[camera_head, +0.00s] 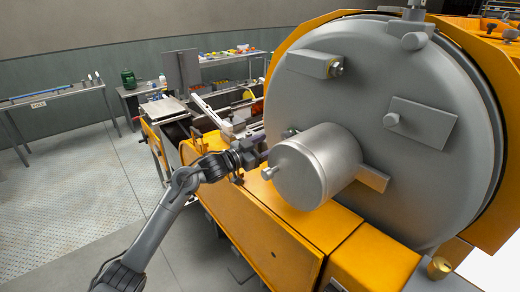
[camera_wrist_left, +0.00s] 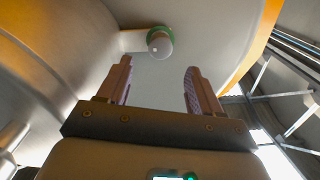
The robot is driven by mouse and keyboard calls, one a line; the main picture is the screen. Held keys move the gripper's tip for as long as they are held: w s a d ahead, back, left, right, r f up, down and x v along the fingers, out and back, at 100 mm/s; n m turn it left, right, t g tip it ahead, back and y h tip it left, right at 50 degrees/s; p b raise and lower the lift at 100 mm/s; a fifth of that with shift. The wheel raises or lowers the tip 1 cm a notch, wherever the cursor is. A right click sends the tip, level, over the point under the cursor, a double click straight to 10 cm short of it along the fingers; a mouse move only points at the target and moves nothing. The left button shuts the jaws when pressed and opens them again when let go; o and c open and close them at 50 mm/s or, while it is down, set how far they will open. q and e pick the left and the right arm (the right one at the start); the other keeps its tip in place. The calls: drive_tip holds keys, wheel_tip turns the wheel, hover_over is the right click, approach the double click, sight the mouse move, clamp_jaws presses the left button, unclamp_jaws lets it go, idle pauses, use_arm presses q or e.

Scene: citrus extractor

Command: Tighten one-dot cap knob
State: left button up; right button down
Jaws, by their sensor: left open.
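In the left wrist view, a round pale knob (camera_wrist_left: 160,43) with one small light dot and a green ring behind it sits on the grey machine face. It lies beyond my left gripper's fingertips, roughly centred between them. My left gripper (camera_wrist_left: 158,66) is open, with nothing between its fingers. In the head view, my left gripper (camera_head: 264,155) is beside the grey cylinder (camera_head: 310,168) on the large round door (camera_head: 400,110). A small green bit (camera_head: 290,132) shows just behind the cylinder, partly hidden by it. My right gripper is not in view.
Other grey blocks with knobs stick out from the door. An orange housing (camera_head: 280,235) lies below. A work table (camera_head: 45,97) stands at far left, with open floor before it.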

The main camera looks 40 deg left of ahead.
use_arm(q)
drive_tip(key=shift+s+a, duration=0.2)
drive_tip(key=shift+s, duration=0.85)
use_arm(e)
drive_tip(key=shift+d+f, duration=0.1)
use_arm(q)
drive_tip(key=shift+f, duration=0.1)
